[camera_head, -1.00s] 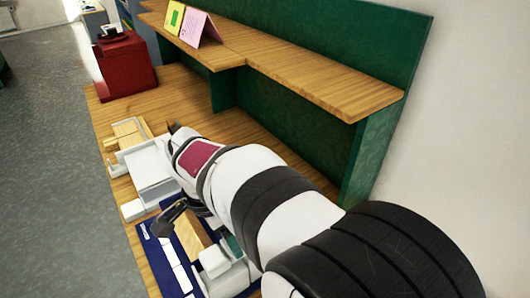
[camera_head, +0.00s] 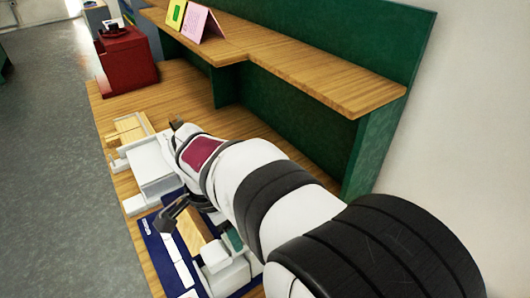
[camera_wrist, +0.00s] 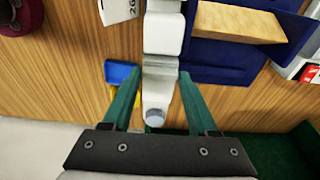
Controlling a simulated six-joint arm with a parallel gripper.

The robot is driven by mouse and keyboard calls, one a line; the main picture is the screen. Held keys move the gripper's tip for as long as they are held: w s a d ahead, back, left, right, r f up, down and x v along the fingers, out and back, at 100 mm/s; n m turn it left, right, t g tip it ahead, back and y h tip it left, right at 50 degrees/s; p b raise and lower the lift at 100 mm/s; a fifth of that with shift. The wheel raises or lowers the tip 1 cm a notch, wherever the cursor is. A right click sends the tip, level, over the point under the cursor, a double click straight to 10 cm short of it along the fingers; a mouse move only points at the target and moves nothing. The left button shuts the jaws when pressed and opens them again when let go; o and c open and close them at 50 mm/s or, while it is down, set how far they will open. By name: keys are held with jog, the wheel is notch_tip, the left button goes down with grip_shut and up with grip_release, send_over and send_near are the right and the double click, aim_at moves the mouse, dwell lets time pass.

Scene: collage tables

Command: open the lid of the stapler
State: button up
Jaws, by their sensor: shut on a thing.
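A long pale grey thing that looks like the stapler (camera_wrist: 158,85) lies between my fingers in the wrist view, with a round grey end towards the palm. My gripper (camera_wrist: 160,75) has two green fingers, one on each side of it, and is shut on it near the fingertips. In the head view, a teal finger of my gripper (camera_head: 235,239) shows beside a white body, which seems to be the same thing. My arm hides part of this area. The parting between lid and base cannot be made out.
A wooden block (camera_wrist: 240,21) lies on a dark blue tray near the stapler. A small blue thing (camera_wrist: 121,74) is close to the left finger. A white box (camera_head: 152,165) and a red box (camera_head: 127,62) stand farther along the table. A green-backed shelf (camera_head: 300,72) runs along the right.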

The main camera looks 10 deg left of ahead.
jog(key=shift+w+d+r, duration=0.15)
jog(key=shift+d+r, duration=0.05)
jog(key=shift+r, duration=0.3)
jog(key=shift+w+d+r+g+y, duration=0.3)
jog(key=shift+w+r+g+y, duration=0.05)
jog(key=shift+r+g+y, duration=0.15)
jog(key=shift+w+d+r, duration=0.3)
jog(key=shift+w+d, duration=0.05)
jog(key=shift+w+d+r+g+y, duration=0.3)
jog(key=shift+w+d+g+y, duration=0.1)
jog(key=shift+d+g+y, duration=0.1)
